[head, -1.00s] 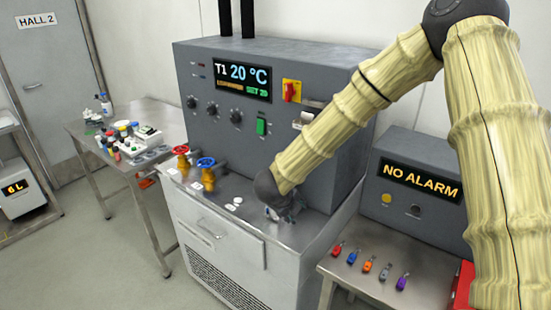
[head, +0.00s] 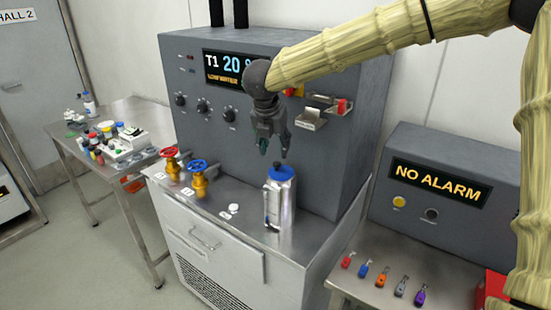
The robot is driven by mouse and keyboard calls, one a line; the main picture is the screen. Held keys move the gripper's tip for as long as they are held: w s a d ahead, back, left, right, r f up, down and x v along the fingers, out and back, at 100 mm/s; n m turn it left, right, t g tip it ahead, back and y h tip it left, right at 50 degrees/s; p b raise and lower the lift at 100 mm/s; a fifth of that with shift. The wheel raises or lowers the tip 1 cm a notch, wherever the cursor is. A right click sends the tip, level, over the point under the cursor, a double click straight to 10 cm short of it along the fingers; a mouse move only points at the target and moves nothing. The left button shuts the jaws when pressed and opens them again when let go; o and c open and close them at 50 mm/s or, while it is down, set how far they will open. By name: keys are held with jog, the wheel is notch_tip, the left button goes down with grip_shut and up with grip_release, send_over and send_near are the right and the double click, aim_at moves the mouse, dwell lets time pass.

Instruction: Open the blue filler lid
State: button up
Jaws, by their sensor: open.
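A blue round lid (head: 282,173) with a dark knob sits on top of a silver canister (head: 281,208). It looks closed, though the view is small. The canister stands upright on the metal worktop, with a handle on its left side. My gripper (head: 275,152) points down with its fingers apart and empty. In the picture it is just above the lid and slightly to its left, with a small gap between fingertips and knob. The exact depth between them is hard to tell.
The grey control cabinet (head: 190,130) stands close behind. Red (head: 171,152) and blue (head: 197,165) valve wheels are left of the canister. A side table (head: 360,272) at right holds several coloured tags below an alarm box (head: 400,215).

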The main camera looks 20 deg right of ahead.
aim_at(277, 162)
jog(key=p+x, duration=0.2)
jog(key=x, duration=0.5)
jog(key=shift+w+f, duration=0.1)
jog(key=shift+f, duration=0.05)
grip_shut()
